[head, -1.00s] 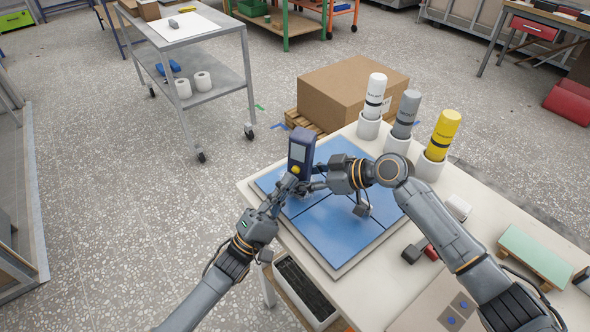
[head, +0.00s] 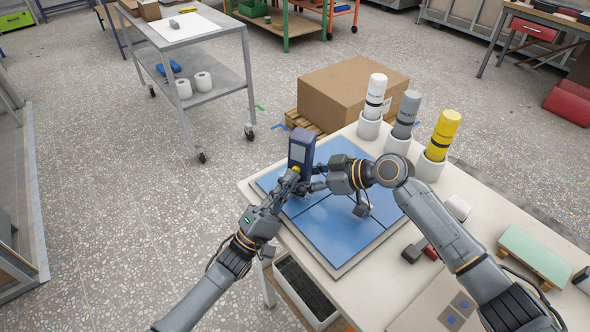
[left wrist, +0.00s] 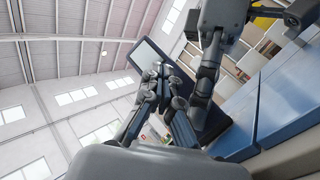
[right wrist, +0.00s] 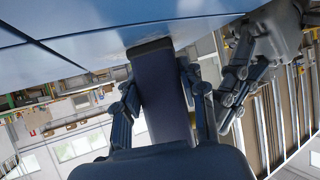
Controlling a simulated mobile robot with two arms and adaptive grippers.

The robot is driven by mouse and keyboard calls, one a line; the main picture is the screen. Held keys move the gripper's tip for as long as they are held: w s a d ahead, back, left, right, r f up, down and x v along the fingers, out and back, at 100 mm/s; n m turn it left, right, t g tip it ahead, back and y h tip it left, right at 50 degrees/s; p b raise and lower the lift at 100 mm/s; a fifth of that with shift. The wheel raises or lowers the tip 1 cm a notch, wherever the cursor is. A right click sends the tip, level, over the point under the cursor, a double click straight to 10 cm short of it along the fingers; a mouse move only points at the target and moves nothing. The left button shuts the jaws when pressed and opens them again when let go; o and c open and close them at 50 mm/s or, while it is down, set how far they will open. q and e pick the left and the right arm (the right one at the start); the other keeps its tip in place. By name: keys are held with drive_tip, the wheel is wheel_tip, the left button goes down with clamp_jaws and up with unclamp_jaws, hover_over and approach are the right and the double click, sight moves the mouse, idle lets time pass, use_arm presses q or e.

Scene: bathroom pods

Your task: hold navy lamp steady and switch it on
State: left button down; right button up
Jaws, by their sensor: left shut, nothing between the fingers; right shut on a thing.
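The navy lamp (head: 302,148) stands upright at the far left part of the blue mat (head: 335,225), with a pale grey panel on its front and a yellow button (head: 296,169) below it. My right gripper (head: 314,180) is shut on the lamp's lower part from the right; the right wrist view shows the navy body (right wrist: 160,95) between its fingers. My left gripper (head: 291,175) is shut and empty, its fingertips at the yellow button and partly covering it. Whether they touch it I cannot tell. In the left wrist view, the lamp's panel (left wrist: 152,57) shows beyond the fingers.
White, grey (head: 406,114) and yellow (head: 442,135) bottles stand in white holders along the table's back edge. A dark and red object (head: 416,250) and a green-topped block (head: 536,256) lie to the right. A cardboard box (head: 345,88) stands behind the table.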

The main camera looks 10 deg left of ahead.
use_arm(q)
drive_tip(key=shift+w+d+r, duration=0.1)
drive_tip(key=shift+w, duration=0.3)
use_arm(e)
drive_tip(key=shift+s+a+r, duration=0.2)
drive_tip(key=shift+s, duration=0.1)
idle(0.5)
